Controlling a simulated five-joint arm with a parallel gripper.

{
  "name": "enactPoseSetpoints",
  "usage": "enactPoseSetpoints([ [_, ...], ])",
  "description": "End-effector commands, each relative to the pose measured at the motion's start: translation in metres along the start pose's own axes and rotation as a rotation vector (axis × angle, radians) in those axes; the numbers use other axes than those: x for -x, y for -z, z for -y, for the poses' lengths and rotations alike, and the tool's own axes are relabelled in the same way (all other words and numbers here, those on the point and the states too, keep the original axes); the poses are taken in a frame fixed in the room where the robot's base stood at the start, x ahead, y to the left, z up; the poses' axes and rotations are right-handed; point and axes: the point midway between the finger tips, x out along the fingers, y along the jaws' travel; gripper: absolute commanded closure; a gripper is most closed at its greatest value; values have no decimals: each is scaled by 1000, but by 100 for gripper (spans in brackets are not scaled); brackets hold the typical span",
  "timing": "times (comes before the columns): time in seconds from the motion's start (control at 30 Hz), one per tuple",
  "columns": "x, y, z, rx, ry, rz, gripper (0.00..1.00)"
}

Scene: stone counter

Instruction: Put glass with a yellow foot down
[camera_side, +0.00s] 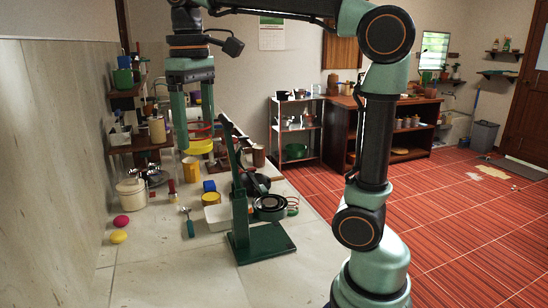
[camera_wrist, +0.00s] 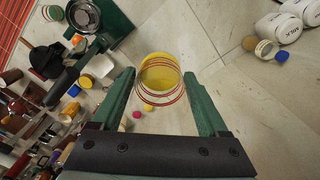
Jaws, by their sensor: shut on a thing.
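The glass with a yellow foot (camera_side: 199,147) is clear with red rings around it. My gripper (camera_side: 196,136) is shut on it and holds it in the air above the counter, foot downward. In the wrist view the glass (camera_wrist: 160,70) sits between the two green fingers of my gripper (camera_wrist: 159,82), and its yellow foot shows through the rings. The side view partly hides the glass behind a finger.
A green stand (camera_side: 262,243) with a tall post is right of the gripper. A pink ball (camera_side: 121,221) and a yellow ball (camera_side: 118,237) lie at the left front.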

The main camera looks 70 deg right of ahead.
Motion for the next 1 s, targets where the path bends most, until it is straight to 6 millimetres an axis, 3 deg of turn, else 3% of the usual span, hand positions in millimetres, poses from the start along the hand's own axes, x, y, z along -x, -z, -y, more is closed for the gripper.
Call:
enactPoseSetpoints([
  [0.1, 34, 1, 0, 0, 0, -3, 83],
  [0.3, 72, 1, 0, 0, 0, -1, 83],
  [0.57, 100, 1, 0, 0, 0, 0, 83],
  [0.83, 100, -14, -62, -133, 0, 1, 83],
  [1.0, 100, -35, -111, -244, -1, 1, 83],
])
